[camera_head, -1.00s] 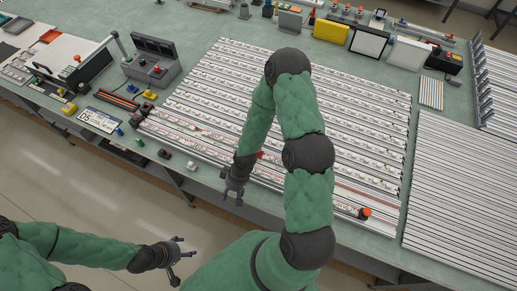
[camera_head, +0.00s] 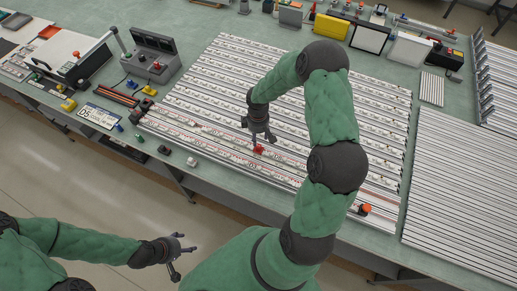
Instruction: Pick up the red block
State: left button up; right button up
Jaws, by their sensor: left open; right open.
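The red block (camera_head: 258,149) is small and sits on the striped, railed board (camera_head: 215,90) on the workbench. My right gripper (camera_head: 259,138) is open and points down just above the red block. Its fingertips are very close to the block; I cannot tell whether they touch it. My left gripper (camera_head: 185,255) is open and empty, low at the left, over the floor in front of the bench.
An orange-topped button (camera_head: 364,209) stands at the board's front right. A dark control box (camera_head: 153,62) is at the left. A yellow box (camera_head: 331,29) and white panels stand at the back. Small dark pieces lie along the front edge of the bench (camera_head: 230,178).

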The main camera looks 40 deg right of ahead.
aim_at(259, 145)
jog(key=f, duration=0.7)
jog(key=shift+s+a, duration=0.1)
jog(key=shift+s, duration=0.2)
jog(key=shift+r, duration=0.1)
grip_shut()
